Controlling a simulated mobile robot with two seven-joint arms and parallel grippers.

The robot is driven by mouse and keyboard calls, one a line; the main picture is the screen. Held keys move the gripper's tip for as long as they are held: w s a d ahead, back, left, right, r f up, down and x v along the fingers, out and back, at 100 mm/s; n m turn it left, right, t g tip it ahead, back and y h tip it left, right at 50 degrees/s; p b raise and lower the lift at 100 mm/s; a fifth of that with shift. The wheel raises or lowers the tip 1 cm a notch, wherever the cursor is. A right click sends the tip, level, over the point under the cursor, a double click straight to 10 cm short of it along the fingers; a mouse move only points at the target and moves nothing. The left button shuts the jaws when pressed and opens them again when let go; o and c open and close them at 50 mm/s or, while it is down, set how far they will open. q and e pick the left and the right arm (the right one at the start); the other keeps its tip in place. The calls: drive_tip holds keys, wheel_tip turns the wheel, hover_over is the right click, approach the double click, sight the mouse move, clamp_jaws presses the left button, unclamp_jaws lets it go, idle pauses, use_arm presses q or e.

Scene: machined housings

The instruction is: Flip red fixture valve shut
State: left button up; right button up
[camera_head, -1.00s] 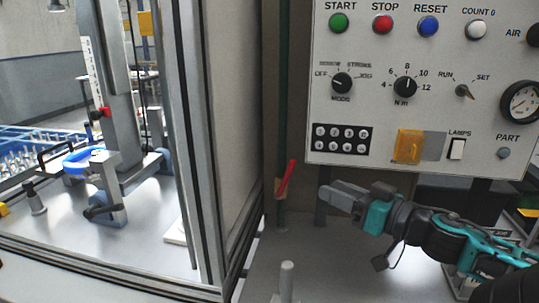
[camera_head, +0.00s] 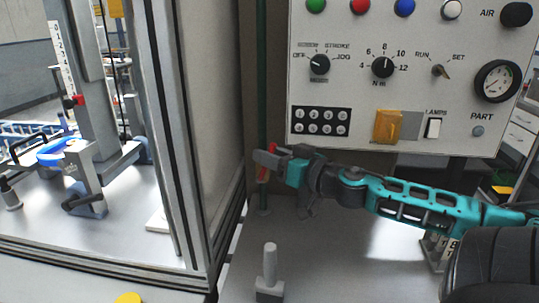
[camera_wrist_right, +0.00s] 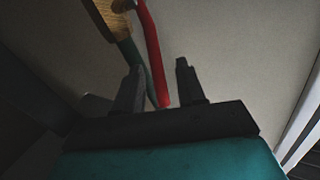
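The red valve lever (camera_head: 263,174) is on the green vertical pipe (camera_head: 262,110), between the glazed enclosure and the control panel. My right gripper (camera_head: 262,158) is at the lever and hides part of it in the head view. In the right wrist view, the red lever (camera_wrist_right: 151,55) runs down into the gap between the two separated fingers (camera_wrist_right: 160,85), nearer the left one. A brass-coloured valve body (camera_wrist_right: 112,20) sits beside the lever at the top. Whether the fingers touch the lever is not clear. My left gripper is not in view.
The control panel (camera_head: 350,90) hangs above and right of my right gripper. The enclosure's metal frame post (camera_head: 175,150) stands close on the left. A grey upright post (camera_head: 270,265) stands in front on the bench (camera_head: 330,250).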

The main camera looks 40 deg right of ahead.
drive_tip(key=shift+w, duration=0.3)
clamp_jaws()
idle(0.3)
